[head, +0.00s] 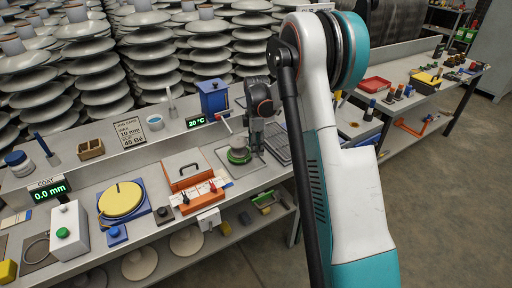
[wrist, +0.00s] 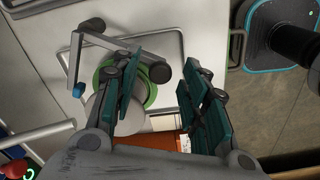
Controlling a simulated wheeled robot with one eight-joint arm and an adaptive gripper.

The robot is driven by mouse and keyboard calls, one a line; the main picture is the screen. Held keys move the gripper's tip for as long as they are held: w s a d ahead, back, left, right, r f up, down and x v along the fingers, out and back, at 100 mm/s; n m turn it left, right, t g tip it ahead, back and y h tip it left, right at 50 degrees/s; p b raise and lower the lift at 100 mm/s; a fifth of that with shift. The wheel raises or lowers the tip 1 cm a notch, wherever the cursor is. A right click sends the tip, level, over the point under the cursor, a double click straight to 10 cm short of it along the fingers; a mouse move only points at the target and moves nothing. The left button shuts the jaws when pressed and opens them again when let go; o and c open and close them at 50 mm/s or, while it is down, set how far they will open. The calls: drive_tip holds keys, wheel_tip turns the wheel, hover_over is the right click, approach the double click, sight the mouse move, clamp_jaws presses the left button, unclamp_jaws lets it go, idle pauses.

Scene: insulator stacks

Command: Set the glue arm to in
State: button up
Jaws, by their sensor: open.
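What looks like the glue arm is a grey jointed arm (wrist: 95,42) with a blue tip (wrist: 78,90) and a dark round end, reaching over a green ring (wrist: 148,97) in the wrist view. In the head view the green ring (head: 238,156) sits on a plate on the bench; I cannot make the arm out there. My gripper (wrist: 168,95) is open and points down at this station. Its left finger overlaps the ring and part of the grey arm. In the head view my gripper (head: 256,147) is just right of the ring; contact is unclear.
A blue box (head: 213,97) with a red-ended lever (head: 224,123) stands behind the ring. An orange-handled unit (head: 186,177) lies left of it, and a dark tray (head: 278,144) lies right. Insulator stacks (head: 96,60) fill the back. The floor (head: 440,190) at right is clear.

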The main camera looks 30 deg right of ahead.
drive_tip(key=shift+c, duration=0.2)
clamp_jaws()
drive_tip(key=shift+d, duration=0.1)
drive_tip(key=shift+s+d+n+p, duration=0.25)
drive_tip(key=shift+d+n, duration=0.3)
drive_tip(key=shift+n, duration=0.2)
drive_tip(key=shift+s+d+n+p, duration=0.1)
drive_tip(key=shift+s+d+n, duration=0.15)
drive_tip(key=shift+d+n, duration=0.4)
drive_tip(key=shift+s+d+n, duration=0.15)
drive_tip(key=shift+d+n, duration=1.2)
drive_tip(key=shift+n, duration=0.55)
drive_tip(key=shift+o, duration=0.2)
unclamp_jaws()
